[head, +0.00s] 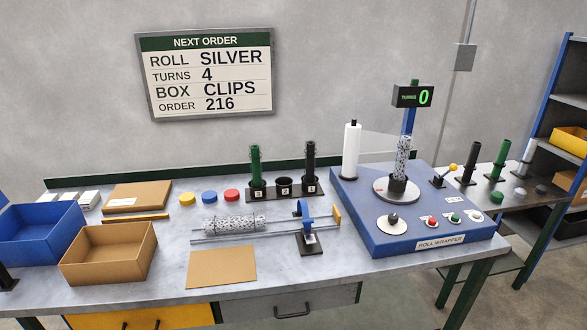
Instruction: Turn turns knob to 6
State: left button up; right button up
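The blue roll wrapper (352,205) stands at the right end of the workbench. A dark knob (392,219) on a pale round dial sits at its front left, likely the turns knob; its markings are too small to read. The green display (412,96) on the post reads TURNS 0. A speckled roll (402,158) stands upright on the wrapper's turntable (380,190). The order sign (205,75) on the wall reads ROLL SILVER, TURNS 4, BOX CLIPS, ORDER 216.
Red, green and white buttons (455,217) sit right of the knob. A yellow-tipped lever (453,167) and white roll (351,150) stand behind. A speckled roll (235,226) lies on rails to the left. A cardboard box (110,270) and blue bin (40,250) stand further left.

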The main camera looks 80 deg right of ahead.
aim_at(393, 218)
jog(key=z, duration=3.1)
